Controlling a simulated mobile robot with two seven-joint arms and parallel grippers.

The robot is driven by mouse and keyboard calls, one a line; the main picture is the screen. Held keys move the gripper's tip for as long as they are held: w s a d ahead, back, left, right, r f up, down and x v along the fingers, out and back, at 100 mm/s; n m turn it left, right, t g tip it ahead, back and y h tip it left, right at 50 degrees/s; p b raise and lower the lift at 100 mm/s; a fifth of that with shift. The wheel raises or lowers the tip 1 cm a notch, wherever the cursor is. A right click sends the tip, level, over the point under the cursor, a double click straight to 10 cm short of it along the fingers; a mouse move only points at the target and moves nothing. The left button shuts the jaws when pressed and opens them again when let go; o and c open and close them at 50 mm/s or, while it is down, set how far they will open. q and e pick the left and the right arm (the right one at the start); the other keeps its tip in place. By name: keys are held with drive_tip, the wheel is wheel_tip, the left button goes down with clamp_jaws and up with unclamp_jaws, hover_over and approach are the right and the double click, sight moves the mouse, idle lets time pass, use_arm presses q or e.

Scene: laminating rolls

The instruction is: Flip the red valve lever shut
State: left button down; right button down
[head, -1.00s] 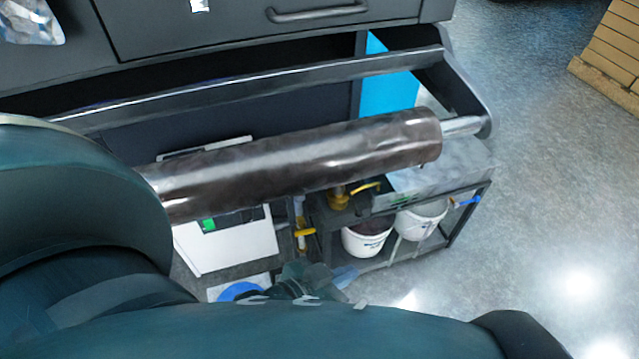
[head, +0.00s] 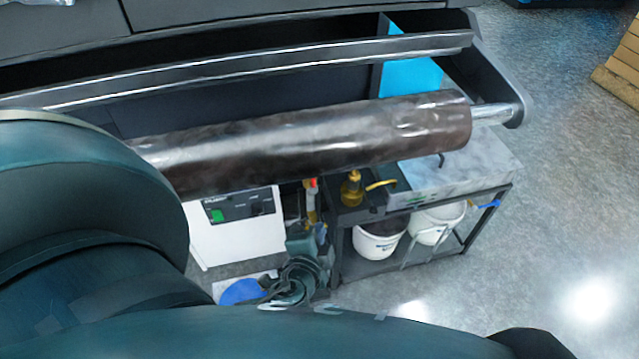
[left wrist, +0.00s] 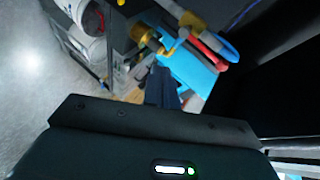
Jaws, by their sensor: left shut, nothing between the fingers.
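The red lever (left wrist: 207,50) shows in the left wrist view as a short red bar beside brass fittings (left wrist: 190,20) and a blue loop. In the head view, a small red spot (head: 312,183) shows just below the dark roll, on a narrow upright brass-coloured piece; I cannot tell the lever's angle there. My left gripper (head: 308,235) is just below this spot, at the gap between the white box and the black rack. It is shut and empty. Its dark fingers (left wrist: 162,88) point toward the lever in the wrist view, seemingly short of it. My right gripper is not in view.
A dark roll (head: 320,142) spans above the valve area. A white box (head: 232,232) stands left of my gripper. To the right, a black rack (head: 340,245) holds a brass fitting (head: 351,190) and white buckets (head: 378,240). Open floor (head: 570,230) lies further right.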

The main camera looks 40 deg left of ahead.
use_arm(q)
drive_tip(key=w+r+m+t, duration=0.1)
drive_tip(key=m+t, duration=0.1)
drive_tip(key=w+r+m+t+y, duration=0.1)
drive_tip(key=r+m+t, duration=0.1)
drive_tip(key=shift+w+r+m+b, duration=0.2)
drive_tip(key=shift+w+m+b, duration=0.1)
drive_tip(key=shift+w+b, duration=0.05)
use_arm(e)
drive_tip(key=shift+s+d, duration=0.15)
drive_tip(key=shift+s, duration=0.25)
use_arm(q)
drive_tip(key=shift+w+a, duration=0.1)
drive_tip(key=x, duration=1)
drive_tip(key=s+a+p, duration=0.1)
drive_tip(key=s+a, duration=0.1)
drive_tip(key=a, duration=0.1)
drive_tip(key=shift+s+r, duration=0.15)
drive_tip(key=shift+s, duration=0.15)
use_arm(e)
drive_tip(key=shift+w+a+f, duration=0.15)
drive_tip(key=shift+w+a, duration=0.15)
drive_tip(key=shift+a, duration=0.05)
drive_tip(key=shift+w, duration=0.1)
